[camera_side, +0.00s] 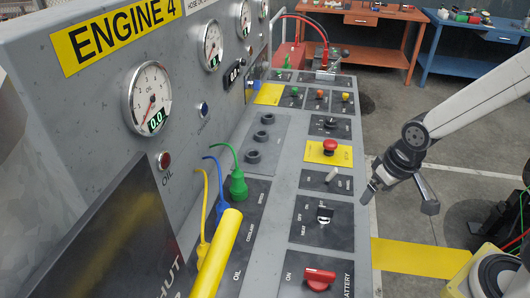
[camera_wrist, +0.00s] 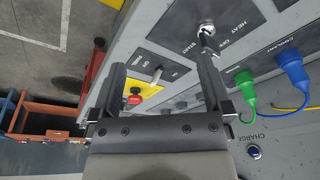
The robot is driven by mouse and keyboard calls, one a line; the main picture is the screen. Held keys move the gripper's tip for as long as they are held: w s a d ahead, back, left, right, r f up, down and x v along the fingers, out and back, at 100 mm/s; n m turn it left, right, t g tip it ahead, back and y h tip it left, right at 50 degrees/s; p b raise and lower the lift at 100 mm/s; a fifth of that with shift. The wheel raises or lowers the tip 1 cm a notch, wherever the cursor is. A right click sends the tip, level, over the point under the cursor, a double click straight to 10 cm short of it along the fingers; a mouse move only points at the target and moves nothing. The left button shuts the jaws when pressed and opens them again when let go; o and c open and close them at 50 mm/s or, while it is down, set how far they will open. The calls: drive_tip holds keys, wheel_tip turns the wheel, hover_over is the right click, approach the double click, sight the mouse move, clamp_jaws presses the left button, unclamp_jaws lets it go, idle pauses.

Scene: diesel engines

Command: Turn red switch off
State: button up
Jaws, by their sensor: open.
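The red switch (camera_side: 319,278) sits on a black plate marked ON and BATTERY at the near end of the console, in the side view. Its handle lies roughly crosswise in the picture, with the ON label at its upper left. Any OFF label is out of frame. The red switch does not show in the wrist view. My gripper (camera_side: 400,198) is open and empty, at the right edge of the console, beyond the red switch and above it. Its two fingers also show in the wrist view (camera_wrist: 153,42), with nothing between them.
The HEAT switch (camera_side: 324,215), a small toggle (camera_side: 332,174) and a red mushroom button (camera_side: 329,147) on yellow line the console. A yellow bar (camera_side: 216,254) rises left of the red switch. Green (camera_side: 238,185) and blue plugs stand behind it.

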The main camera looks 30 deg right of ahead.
drive_tip(key=a+m+g, duration=0.1)
drive_tip(key=a+m, duration=0.3)
drive_tip(key=a, duration=0.5)
drive_tip(key=m+g, duration=0.1)
drive_tip(key=m, duration=0.3)
hover_over(320, 272)
drive_tip(key=shift+f, duration=0.55)
drive_tip(key=shift+f, duration=0.15)
drive_tip(key=shift+f, duration=3.75)
drive_tip(key=c, duration=0.9)
